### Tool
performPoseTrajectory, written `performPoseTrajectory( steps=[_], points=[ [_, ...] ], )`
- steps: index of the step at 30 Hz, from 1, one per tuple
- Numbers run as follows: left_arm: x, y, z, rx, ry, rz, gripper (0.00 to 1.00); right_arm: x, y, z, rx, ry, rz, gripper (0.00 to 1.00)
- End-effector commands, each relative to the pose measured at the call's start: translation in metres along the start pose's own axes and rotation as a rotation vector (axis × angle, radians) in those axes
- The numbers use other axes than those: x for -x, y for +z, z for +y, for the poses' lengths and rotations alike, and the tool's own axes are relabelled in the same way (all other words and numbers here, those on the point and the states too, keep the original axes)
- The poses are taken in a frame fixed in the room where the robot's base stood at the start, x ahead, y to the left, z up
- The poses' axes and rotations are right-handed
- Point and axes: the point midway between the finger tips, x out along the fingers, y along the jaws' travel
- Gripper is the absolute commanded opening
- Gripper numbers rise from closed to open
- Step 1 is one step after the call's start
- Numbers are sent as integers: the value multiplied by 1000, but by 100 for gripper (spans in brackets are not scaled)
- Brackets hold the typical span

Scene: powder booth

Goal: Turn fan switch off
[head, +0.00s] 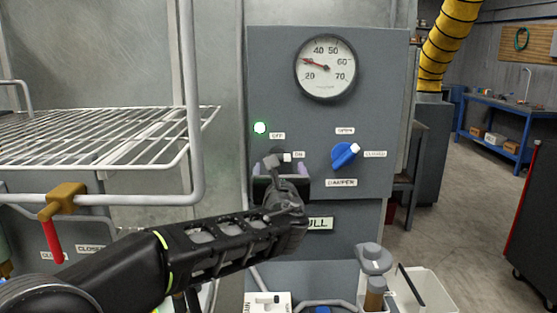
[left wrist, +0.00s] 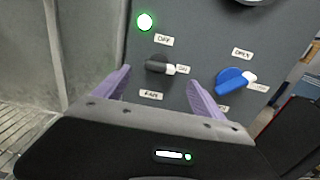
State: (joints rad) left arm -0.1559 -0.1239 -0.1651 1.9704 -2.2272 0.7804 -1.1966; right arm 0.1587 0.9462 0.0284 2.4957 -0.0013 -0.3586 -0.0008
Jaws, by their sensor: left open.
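The fan switch (head: 274,159) is a dark rotary knob with a white pointer on the grey control panel. In the left wrist view the fan switch (left wrist: 157,66) has its pointer toward the ON label, with OFF above and FAN below. A green lamp (head: 260,127) glows above it. My left gripper (head: 282,172) is in front of the panel, just below the switch. In the left wrist view its purple fingers (left wrist: 159,77) are open, one on each side of the knob, with nothing held. Contact with the knob cannot be told. My right gripper is out of view.
A blue damper knob (head: 343,156) sits close to the right of the switch, its white tip toward CLOSED. A round gauge (head: 325,68) is above. A wire rack (head: 110,135) is at left. A white bin (head: 425,290) stands below right.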

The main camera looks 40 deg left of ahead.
Motion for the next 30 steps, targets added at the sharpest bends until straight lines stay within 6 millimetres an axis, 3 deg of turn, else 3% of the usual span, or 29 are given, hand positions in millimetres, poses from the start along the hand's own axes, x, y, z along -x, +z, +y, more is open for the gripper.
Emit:
performPoseTrajectory(
  steps=[15, 25, 30],
  points=[
    [-68, 1, 0, 1, 1, 0, 80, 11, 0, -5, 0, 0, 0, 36],
    [-72, 0, 0, 1, 0, 0, 80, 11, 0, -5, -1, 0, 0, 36],
    [-72, 0, 0, 1, 0, 0, 67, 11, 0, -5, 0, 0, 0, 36]
  ],
)
